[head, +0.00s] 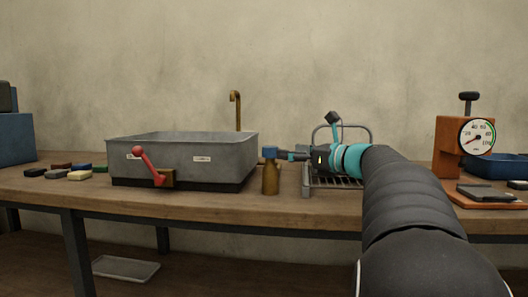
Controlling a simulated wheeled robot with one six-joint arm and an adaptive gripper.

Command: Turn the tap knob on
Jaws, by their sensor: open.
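A brass post (271,179) stands at the table's front edge, just right of the grey sink, with a small blue knob (269,152) on top. This looks like the tap knob. A curved brass spout (236,97) rises behind the sink. My gripper (283,155) reaches in from the right, level with the knob, its dark fingers pointing left at it. The jaws are open and their tips are at or very near the knob's right side. I cannot tell whether they touch or surround it.
The grey sink (190,154) has a red lever (148,158) on its front. A wire rack (329,182) stands under my wrist. Several small blocks lie at the left. An orange gauge stand (452,146) and a blue tray (491,167) are at the right.

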